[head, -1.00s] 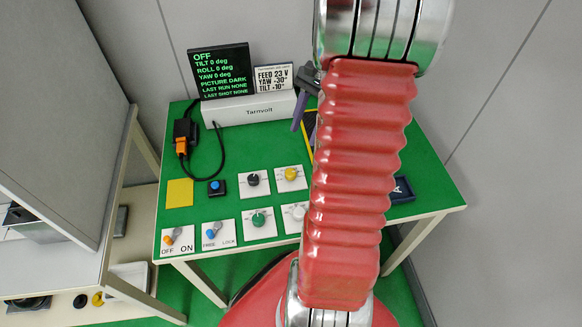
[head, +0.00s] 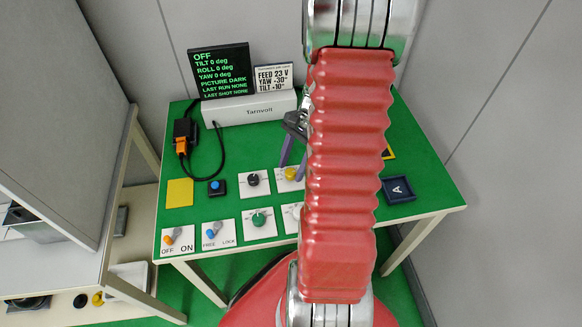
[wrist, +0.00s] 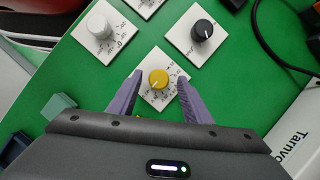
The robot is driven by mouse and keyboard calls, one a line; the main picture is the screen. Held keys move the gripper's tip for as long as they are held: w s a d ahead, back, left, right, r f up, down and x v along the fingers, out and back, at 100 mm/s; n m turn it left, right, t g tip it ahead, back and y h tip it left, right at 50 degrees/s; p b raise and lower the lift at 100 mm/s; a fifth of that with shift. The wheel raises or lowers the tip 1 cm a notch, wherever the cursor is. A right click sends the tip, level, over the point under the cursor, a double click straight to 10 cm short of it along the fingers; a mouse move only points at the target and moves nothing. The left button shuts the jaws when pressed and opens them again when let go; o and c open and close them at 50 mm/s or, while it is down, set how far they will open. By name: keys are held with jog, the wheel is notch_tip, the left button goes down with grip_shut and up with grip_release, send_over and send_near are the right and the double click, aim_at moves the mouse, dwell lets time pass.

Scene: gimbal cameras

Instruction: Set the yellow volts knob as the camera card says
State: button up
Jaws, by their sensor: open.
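The yellow knob (wrist: 158,78) stands on a white dial plate (wrist: 150,96) between and just beyond the fingertips of my gripper (wrist: 158,82) in the wrist view. My gripper is open, and its purple fingers sit on either side of the knob with nothing held. In the head view the yellow knob (head: 289,174) is partly hidden by my red arm, with my gripper (head: 292,160) just above it. The card (head: 273,77) reads FEED 23 V, YAW -30°, TILT, apparently +10°. The black display (head: 222,72) reads OFF, with tilt, roll and yaw 0 deg and picture dark.
Black (head: 252,180), green (head: 258,220) and white (wrist: 99,27) knobs stand close around the yellow one. Toggle switches (head: 178,238), a blue button (head: 216,186) and a yellow square (head: 179,193) lie left. A cable with an orange plug (head: 181,145) and the Tarnvolt box (head: 250,109) are behind.

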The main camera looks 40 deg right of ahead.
jog(key=shift+a+f, duration=0.15)
jog(key=shift+f, duration=0.2)
jog(key=shift+c, duration=0.3)
